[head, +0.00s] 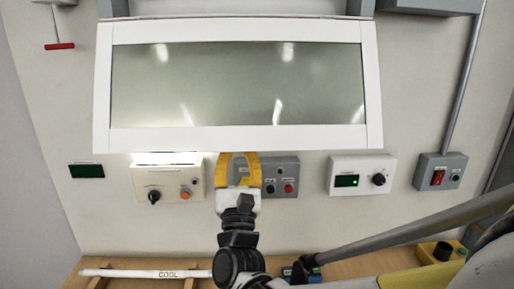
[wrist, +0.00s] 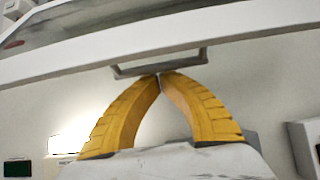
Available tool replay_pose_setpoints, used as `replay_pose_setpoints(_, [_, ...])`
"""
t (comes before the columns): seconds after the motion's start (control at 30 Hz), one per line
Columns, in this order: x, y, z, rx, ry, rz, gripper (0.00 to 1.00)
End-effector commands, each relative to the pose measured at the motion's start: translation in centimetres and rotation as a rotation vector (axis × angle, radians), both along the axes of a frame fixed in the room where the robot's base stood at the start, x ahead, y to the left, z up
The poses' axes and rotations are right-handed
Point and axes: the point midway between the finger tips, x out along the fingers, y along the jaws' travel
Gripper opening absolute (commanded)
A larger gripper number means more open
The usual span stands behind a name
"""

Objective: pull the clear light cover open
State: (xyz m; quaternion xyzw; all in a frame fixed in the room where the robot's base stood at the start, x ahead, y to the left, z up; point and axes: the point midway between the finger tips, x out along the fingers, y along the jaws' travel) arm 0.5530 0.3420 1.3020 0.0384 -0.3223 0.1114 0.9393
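The clear light cover (head: 240,140) is a wide white frame around a see-through pane, across the upper part of the head view. Its lower rail (wrist: 60,66) crosses the wrist view, with a grey bar handle (wrist: 130,71) below it. My gripper (head: 238,156) is just under the middle of the cover's lower edge; its fingertips are partly hidden there. In the wrist view, the yellow fingers (wrist: 160,78) come together at the middle of the handle bar and look closed on it. How firmly they grip cannot be seen.
A bright light (head: 165,158) shows below the cover's left side. On the wall are a cream box with a knob (head: 145,180), a grey button box (head: 280,190), a white display box (head: 347,161) and a red-switch box (head: 439,164). A wooden bench (head: 160,268) lies below.

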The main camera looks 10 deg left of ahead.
Motion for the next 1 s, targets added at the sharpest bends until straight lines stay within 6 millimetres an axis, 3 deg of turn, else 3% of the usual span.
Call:
replay_pose_setpoints(0.47, [-0.8,-0.3,1.0,-0.009,0.063,-0.006,0.0])
replay_pose_setpoints(0.7, [-4.7,-1.0,2.4,-0.061,0.259,0.004,0.0])
replay_pose_setpoints(0.8, [-7.1,-1.5,3.0,-0.066,0.266,0.005,0.0])
replay_pose_setpoints(1.0, [-9.5,-2.3,4.1,-0.064,0.264,0.001,0.0])
